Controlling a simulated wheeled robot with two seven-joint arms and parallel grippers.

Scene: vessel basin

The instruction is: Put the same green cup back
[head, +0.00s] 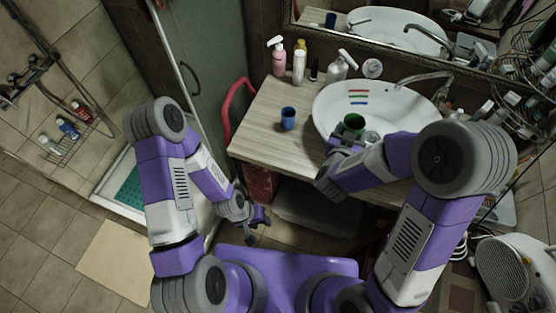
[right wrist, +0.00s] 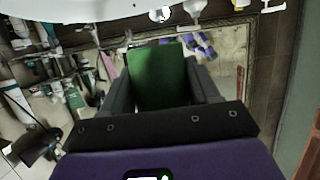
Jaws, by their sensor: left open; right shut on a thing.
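The green cup (head: 354,122) is at the front edge of the white basin in the head view. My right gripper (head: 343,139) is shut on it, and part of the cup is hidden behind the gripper. In the right wrist view the green cup (right wrist: 160,76) sits between the two dark fingers of the right gripper (right wrist: 163,92). Whether the cup touches the basin rim I cannot tell. My left gripper (head: 257,216) is open and empty, low in front of the counter and away from the cup.
A blue cup (head: 288,118) stands on the wooden counter (head: 258,138) left of the basin (head: 385,108). Several bottles (head: 299,62) stand at the back of the counter. The faucet (head: 425,78) is at the basin's back right. The counter around the blue cup has free room.

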